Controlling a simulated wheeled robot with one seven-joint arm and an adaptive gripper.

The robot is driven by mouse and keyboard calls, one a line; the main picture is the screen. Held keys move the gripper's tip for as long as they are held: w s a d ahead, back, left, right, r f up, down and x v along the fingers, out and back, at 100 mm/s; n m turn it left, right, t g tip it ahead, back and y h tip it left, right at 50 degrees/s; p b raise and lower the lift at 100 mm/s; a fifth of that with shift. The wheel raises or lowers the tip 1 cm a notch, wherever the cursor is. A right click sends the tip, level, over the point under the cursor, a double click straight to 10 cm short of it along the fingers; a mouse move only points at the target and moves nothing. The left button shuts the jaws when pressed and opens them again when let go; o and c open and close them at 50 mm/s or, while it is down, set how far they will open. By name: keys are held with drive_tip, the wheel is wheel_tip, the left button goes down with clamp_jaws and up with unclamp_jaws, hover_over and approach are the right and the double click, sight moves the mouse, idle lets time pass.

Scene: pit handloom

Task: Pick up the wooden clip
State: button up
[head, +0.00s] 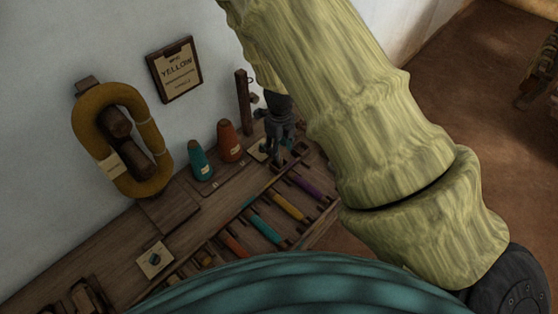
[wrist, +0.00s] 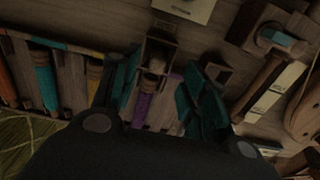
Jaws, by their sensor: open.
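My gripper (head: 276,158) is low over the far right end of the wooden shelf in the head view. In the wrist view my gripper (wrist: 158,88) is open, with a teal-padded finger on each side. Between the fingers lie the purple spool (wrist: 143,104) and its brown end in a rack slot; I see nothing gripped. A small brown wooden piece (wrist: 216,72) sits just beyond the right finger; it may be the wooden clip, but the picture is too dark to be sure. In the head view the gripper covers this spot.
The shelf (head: 180,210) carries a teal cone (head: 200,162), a rust cone (head: 229,142) and a rack with several coloured spools, including a yellow one (head: 288,206). A yellow yarn hank (head: 84,130) hangs on the wall. A wooden strip with pale labels (wrist: 268,92) lies right of the gripper.

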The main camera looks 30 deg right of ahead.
drive_tip(key=shift+s+a+f, duration=0.1)
drive_tip(key=shift+f, duration=2.4)
drive_tip(key=c, duration=0.9)
